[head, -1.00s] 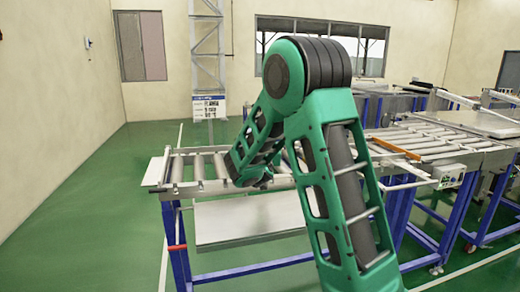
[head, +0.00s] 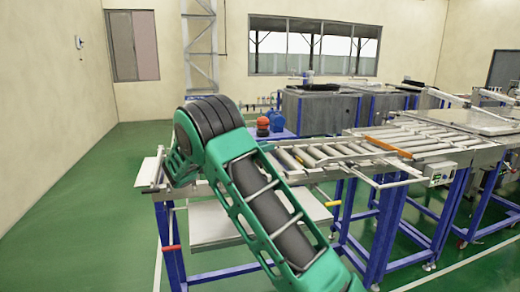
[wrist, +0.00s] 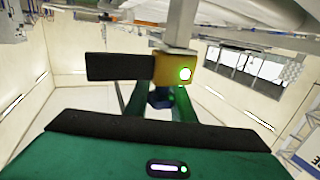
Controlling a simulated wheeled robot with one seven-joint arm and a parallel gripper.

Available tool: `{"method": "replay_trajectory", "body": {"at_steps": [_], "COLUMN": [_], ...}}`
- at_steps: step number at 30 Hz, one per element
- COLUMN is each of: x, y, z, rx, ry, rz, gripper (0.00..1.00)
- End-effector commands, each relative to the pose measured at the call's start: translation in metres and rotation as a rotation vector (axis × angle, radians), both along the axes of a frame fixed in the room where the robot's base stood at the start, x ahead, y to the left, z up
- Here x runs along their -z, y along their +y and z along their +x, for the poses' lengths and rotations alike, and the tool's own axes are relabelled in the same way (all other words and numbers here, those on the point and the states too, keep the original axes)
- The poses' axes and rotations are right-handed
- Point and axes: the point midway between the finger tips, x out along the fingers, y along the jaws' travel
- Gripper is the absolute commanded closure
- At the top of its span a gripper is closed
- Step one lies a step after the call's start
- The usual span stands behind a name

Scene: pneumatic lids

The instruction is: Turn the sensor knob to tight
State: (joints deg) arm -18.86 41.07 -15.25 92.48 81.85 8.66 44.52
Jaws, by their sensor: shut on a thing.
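In the wrist view my gripper's (wrist: 158,108) two green fingers are closed on a small dark blue piece, which looks like the sensor knob (wrist: 158,97). The knob sits just below a yellow sensor block (wrist: 165,67) with a bright green light on its face. The block hangs from a grey post, and a black bar sticks out to its left. The knob's markings cannot be read. In the head view my folded green arm hides the gripper, sensor and knob.
A roller conveyor (head: 345,149) on blue legs runs across the head view, with a small control box (head: 440,174) at its right. Red and blue containers (head: 277,121) stand behind it. The green floor at the left is clear. Conveyor parts hang close above the sensor in the wrist view.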

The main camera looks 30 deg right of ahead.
Motion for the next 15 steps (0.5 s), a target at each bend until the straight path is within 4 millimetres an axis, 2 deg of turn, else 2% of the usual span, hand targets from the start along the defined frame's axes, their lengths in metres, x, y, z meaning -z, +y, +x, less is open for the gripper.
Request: {"method": "replay_trajectory", "body": {"at_steps": [1, 15], "x": [0.0036, 0.0027], "y": [0.0045, 0.0037], "z": [0.0036, -0.0042], "rx": [0.022, 0.235], "ry": [0.003, 0.009], "rz": [0.002, 0.004], "gripper": [1.00, 1.00]}}
